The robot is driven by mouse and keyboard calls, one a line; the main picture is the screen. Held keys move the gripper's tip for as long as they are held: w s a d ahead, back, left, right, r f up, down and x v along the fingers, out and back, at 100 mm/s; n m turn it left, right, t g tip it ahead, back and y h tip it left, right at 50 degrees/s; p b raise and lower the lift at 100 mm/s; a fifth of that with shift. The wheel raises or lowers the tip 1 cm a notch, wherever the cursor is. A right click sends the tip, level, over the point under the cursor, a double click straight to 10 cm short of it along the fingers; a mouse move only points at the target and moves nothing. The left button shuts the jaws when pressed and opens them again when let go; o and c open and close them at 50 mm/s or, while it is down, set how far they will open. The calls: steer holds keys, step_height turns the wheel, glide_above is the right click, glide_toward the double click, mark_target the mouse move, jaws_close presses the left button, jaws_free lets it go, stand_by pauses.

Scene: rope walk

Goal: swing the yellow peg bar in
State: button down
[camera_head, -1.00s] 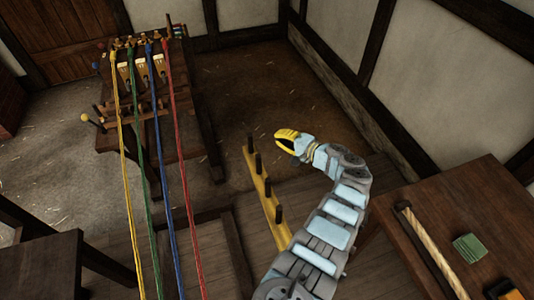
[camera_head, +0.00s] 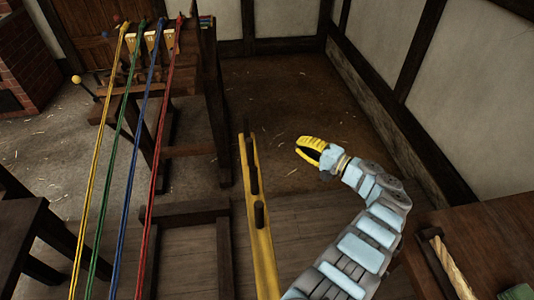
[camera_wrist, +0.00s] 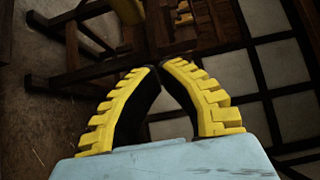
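The yellow peg bar (camera_head: 264,255) is a long narrow bar with several dark upright pegs. It runs from the middle of the head view to the bottom edge, right of the stretched ropes. My gripper (camera_head: 299,149) is to the right of the bar's far part, apart from it, with floor showing between them. Its yellow ribbed fingers curve together, and in the wrist view the gripper (camera_wrist: 161,67) has its tips nearly meeting with nothing held between them. A blurred yellow piece shows at the top of the wrist view; I cannot tell whether it is the bar.
Yellow, green, blue and red ropes (camera_head: 153,130) stretch from a wooden frame at the back left. A yellow-knobbed lever (camera_head: 77,79) sticks out at its left. Floor beyond my gripper is clear.

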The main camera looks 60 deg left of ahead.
step_height(320, 180, down, 3)
steer(key=shift+w+f+b, duration=0.1)
steer(key=shift+b, duration=0.8)
steer(key=s+d+x, duration=0.1)
steer(key=s+x, duration=0.1)
steer(key=x, duration=1)
steer(key=shift+s+a+p, duration=0.3)
steer(key=shift+s+p, duration=0.15)
steer(key=shift+s, duration=0.1)
